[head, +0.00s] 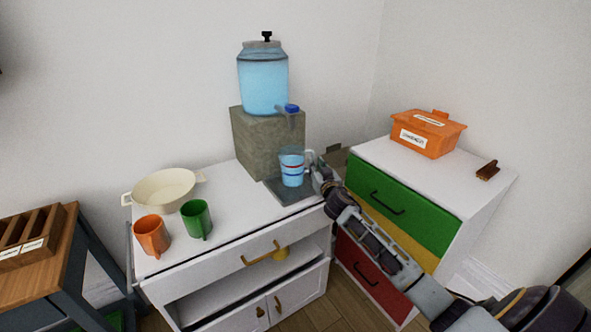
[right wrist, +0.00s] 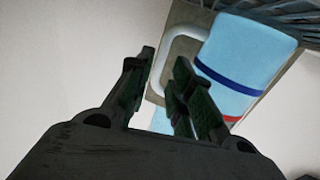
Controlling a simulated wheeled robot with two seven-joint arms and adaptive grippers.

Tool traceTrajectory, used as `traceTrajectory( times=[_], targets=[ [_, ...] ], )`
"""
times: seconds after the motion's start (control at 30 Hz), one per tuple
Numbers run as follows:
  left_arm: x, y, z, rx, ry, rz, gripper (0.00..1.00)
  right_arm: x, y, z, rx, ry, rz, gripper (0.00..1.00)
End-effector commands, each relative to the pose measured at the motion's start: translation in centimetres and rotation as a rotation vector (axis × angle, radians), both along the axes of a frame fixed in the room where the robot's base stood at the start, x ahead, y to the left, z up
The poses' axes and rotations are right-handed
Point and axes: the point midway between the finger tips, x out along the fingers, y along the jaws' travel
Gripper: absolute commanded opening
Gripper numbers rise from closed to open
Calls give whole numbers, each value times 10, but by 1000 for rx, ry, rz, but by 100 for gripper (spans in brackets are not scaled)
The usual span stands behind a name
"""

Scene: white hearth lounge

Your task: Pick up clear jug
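The clear jug (head: 292,168) stands upright on a dark grey mat (head: 290,190) on the white cabinet, below the dispenser's tap. It looks filled with light blue and has a blue and a red band. My right gripper (head: 319,168) is beside the jug's right side, at the handle. In the right wrist view, the jug (right wrist: 245,60) is at upper right and its pale handle (right wrist: 170,52) shows beyond the gap between the fingers. The right gripper (right wrist: 163,72) is open, its fingers apart; I cannot tell whether they touch the handle. My left gripper is not in view.
A blue-filled dispenser (head: 263,82) stands on a stone block (head: 262,140) behind the jug. A cream pot (head: 165,190), orange mug (head: 152,236) and green mug (head: 196,219) stand to the left. A drawer chest (head: 400,205) with an orange box (head: 428,135) stands right.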

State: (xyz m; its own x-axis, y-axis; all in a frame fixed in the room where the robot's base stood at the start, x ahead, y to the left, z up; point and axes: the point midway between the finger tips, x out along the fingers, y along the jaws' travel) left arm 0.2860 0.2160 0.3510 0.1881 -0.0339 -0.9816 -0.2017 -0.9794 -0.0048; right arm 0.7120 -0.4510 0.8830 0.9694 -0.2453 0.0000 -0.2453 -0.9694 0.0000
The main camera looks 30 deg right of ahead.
Motion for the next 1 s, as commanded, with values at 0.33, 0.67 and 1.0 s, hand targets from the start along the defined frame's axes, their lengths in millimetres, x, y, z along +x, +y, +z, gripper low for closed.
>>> traceTrajectory(
  times=[0.33,0.67,1.0],
  targets=[
    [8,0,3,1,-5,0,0,11,-3,1,-1,-1,0,22],
    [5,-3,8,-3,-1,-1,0,33,-9,2,-1,0,0,22],
    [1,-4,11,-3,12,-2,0,49,-13,2,-1,0,1,22]
  ],
)
